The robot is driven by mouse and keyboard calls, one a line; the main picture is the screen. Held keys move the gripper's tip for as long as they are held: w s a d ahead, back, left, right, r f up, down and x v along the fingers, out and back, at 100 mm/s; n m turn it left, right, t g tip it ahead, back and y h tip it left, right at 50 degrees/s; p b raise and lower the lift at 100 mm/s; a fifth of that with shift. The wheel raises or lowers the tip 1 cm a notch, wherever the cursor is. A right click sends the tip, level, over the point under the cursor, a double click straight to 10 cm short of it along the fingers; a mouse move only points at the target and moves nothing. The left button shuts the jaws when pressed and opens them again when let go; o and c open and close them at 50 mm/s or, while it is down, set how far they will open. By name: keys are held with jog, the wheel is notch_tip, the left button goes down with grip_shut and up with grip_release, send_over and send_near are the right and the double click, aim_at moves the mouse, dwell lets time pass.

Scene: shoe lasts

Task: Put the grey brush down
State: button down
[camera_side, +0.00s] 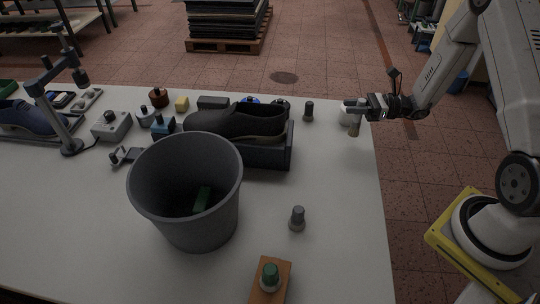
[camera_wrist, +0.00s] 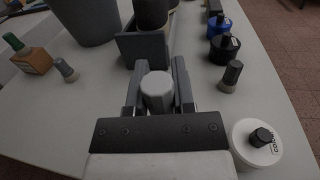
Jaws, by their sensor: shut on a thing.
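My gripper (camera_side: 352,106) is at the far right end of the table, shut on a grey brush (camera_wrist: 157,88). In the wrist view its light grey top stands between the two fingers (camera_wrist: 158,82). In the side view the brush (camera_side: 354,128) hangs upright below the fingers with a tan lower end. I cannot tell whether that end touches the table. Another grey brush (camera_side: 297,217) stands on the table right of the bucket. A darker grey brush (camera_side: 308,110) stands left of my gripper; it also shows in the wrist view (camera_wrist: 232,76).
A white round pot with a black knob (camera_wrist: 257,142) stands close to my gripper. A dark tray (camera_side: 266,154) holds a black shoe (camera_side: 240,122). A grey bucket (camera_side: 187,190) and a brown block with a green-topped brush (camera_side: 270,279) stand nearer.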

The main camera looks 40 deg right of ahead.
jog(key=shift+w+f, duration=0.1)
jog(key=shift+w+f, duration=0.15)
jog(key=shift+f, duration=1.6)
jog(key=shift+f, duration=0.15)
jog(key=shift+c, duration=2.3)
grip_release()
